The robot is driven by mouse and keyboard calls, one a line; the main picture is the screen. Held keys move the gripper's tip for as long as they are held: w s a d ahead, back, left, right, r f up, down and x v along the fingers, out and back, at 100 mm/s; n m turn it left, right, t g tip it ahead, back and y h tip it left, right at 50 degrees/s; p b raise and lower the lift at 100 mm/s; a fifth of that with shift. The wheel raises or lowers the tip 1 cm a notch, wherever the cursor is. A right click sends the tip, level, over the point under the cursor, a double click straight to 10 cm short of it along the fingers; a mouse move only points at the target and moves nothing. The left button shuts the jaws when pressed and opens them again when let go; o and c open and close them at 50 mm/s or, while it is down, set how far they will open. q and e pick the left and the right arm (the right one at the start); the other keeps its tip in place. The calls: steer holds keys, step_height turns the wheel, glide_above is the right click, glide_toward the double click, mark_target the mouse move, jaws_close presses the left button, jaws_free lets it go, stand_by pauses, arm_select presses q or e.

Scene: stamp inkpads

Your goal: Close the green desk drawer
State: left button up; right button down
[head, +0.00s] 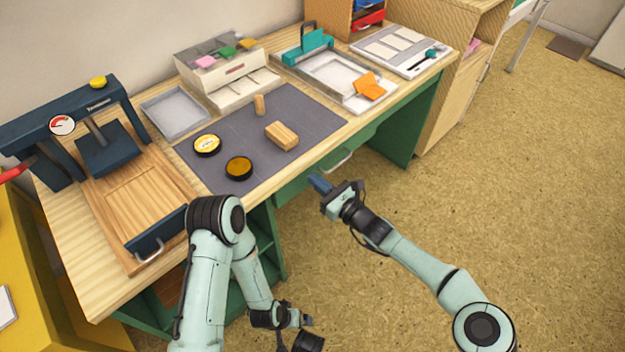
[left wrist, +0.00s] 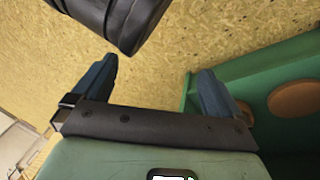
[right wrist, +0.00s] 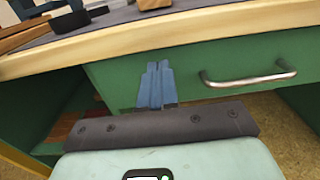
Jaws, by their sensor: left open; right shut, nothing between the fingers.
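The green desk's drawer front (right wrist: 240,65) is in the right wrist view, just under the wooden tabletop edge. Its silver bar handle (right wrist: 248,78) is to the right of my fingers, and the handle also shows in the head view (head: 338,162). The front looks flush or nearly flush with the desk; no open drawer interior shows. My right gripper (head: 319,184) is shut and empty, its blue fingers (right wrist: 157,70) pointing at the drawer front, left of the handle. I cannot tell whether they touch it. My left gripper (left wrist: 155,80) is open and empty, low beside the desk's green side.
The desktop holds a grey mat (head: 310,112) with a wooden block (head: 282,136) and two round inkpads, trays, and a blue press (head: 105,150) at left. An open green compartment (right wrist: 50,115) is left of the drawer. Carpet at right is clear.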

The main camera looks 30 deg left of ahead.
arm_select(q)
steer(key=d+r+p, duration=0.1)
steer(key=s+d+r+p, duration=0.1)
steer(key=s+r, duration=0.1)
steer(key=r, duration=0.1)
steer(key=shift+d+r+p, duration=0.1)
steer(key=shift+d+p, duration=0.3)
arm_select(e)
steer(key=v, duration=1.1)
steer(key=shift+d, duration=0.35)
steer(key=shift+s, duration=0.1)
